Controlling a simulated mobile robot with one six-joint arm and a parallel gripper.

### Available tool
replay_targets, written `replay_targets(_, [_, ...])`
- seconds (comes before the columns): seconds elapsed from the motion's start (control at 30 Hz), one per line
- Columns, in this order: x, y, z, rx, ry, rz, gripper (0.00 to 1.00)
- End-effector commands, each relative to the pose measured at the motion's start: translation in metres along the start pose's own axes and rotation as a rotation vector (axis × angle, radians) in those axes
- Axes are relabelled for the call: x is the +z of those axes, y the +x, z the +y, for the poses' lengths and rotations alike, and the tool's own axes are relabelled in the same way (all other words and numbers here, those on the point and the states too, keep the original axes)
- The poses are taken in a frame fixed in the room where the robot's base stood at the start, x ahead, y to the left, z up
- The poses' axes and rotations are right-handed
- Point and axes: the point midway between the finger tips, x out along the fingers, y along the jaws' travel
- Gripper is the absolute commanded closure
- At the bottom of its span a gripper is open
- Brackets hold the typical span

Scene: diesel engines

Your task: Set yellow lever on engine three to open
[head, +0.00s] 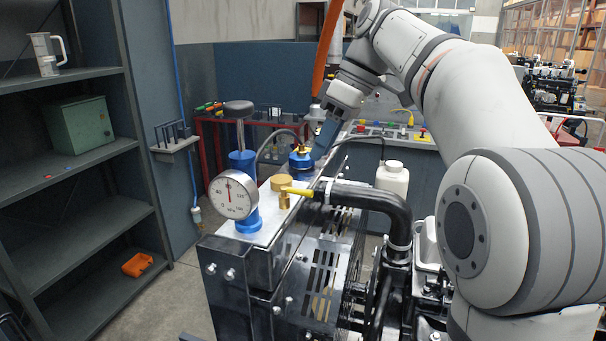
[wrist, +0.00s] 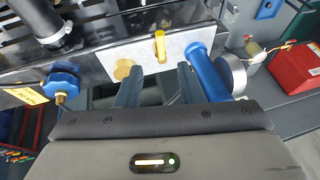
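The yellow lever (head: 297,191) sits on a small brass valve on the light top plate of the nearest engine (head: 240,275). In the head view its handle lies roughly level and points right, toward a black hose. In the wrist view the lever (wrist: 160,46) shows just beyond my fingertips, near the middle of the gap. My gripper (wrist: 160,69) is open and empty, with its two blue-grey fingers apart. In the head view my gripper (head: 325,137) is behind and above the lever, partly hidden by its own wrist. No engine number is readable.
A pressure gauge (head: 233,195) and a blue plunger pump (head: 242,165) stand left of the lever. A brass cap (head: 280,182) and a blue-and-yellow fitting (head: 301,160) are close behind it. The black hose (head: 370,199) runs right. Shelves (head: 75,165) stand at left.

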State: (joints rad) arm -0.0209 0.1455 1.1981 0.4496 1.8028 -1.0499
Motion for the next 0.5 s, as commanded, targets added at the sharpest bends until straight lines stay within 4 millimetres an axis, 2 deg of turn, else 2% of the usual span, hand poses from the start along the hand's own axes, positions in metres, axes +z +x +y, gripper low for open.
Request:
replay_targets(0.3, [0.000, 0.050, -0.001, -0.002, -0.001, -0.002, 0.66])
replay_targets(0.5, [0.000, 0.070, -0.001, 0.000, 0.000, -0.001, 0.66])
